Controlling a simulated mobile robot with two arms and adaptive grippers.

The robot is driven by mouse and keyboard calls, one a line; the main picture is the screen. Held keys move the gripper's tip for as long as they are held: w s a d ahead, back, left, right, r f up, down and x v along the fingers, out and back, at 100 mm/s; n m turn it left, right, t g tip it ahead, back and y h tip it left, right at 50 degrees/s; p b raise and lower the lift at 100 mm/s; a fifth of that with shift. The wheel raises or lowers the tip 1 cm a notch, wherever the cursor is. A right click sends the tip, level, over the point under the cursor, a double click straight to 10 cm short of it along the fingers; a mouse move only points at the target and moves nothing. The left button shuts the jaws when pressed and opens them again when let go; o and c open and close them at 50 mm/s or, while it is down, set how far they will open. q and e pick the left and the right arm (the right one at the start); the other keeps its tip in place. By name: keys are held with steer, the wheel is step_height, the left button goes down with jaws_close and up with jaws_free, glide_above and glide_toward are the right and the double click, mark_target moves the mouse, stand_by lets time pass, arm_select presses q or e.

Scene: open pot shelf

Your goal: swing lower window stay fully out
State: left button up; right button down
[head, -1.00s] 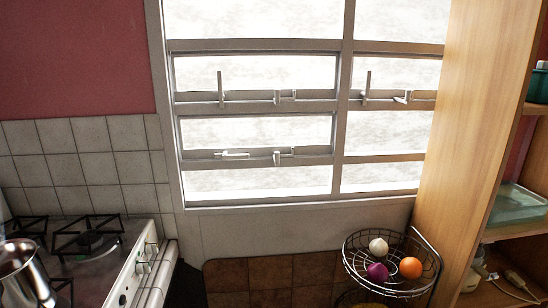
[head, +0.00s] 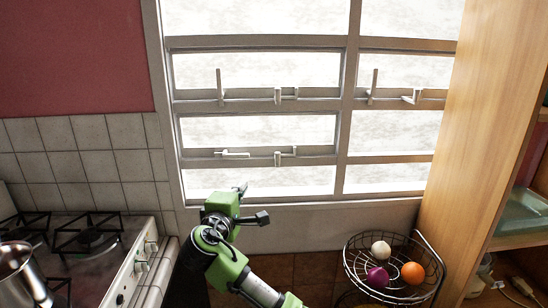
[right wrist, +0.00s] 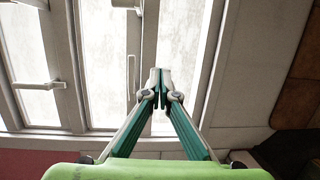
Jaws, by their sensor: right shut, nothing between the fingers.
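The lower window stay (head: 235,154) is a short pale bar lying along the lower rail of the window, near its left end. In the right wrist view the lower stay (right wrist: 131,75) lies along the frame, left of my fingertips. My right gripper (head: 241,188) is below the stay, in front of the bottom pane. Its fingertips (right wrist: 160,75) are together, with nothing between them, and I see no contact with the stay. My left gripper is not in view.
An upper stay (head: 219,86) stands out from the rail above. A pale window catch (head: 277,158) sits right of the lower stay. A stove (head: 95,250) is at left, a wire fruit basket (head: 352,262) and wooden shelf (head: 470,130) at right.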

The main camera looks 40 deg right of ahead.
steer(key=shift+m+h, duration=0.4)
steer(key=shift+h, duration=0.2)
steer(key=r, duration=0.2)
steer(key=s+r, duration=0.1)
steer(key=r, duration=0.2)
steer(key=shift+s+d+r, duration=0.3)
steer(key=shift+s+d, duration=0.1)
steer(key=w+d+p, duration=0.1)
steer(key=d+p, duration=0.1)
steer(key=d, duration=0.1)
steer(key=w+d+p, duration=0.1)
steer(key=d, duration=0.2)
steer(key=w+d+p, duration=0.1)
steer(key=d+p, duration=0.1)
steer(key=d, duration=0.1)
steer(key=shift+p, duration=0.3)
steer(key=shift+f, duration=0.1)
steer(key=shift+s, duration=0.1)
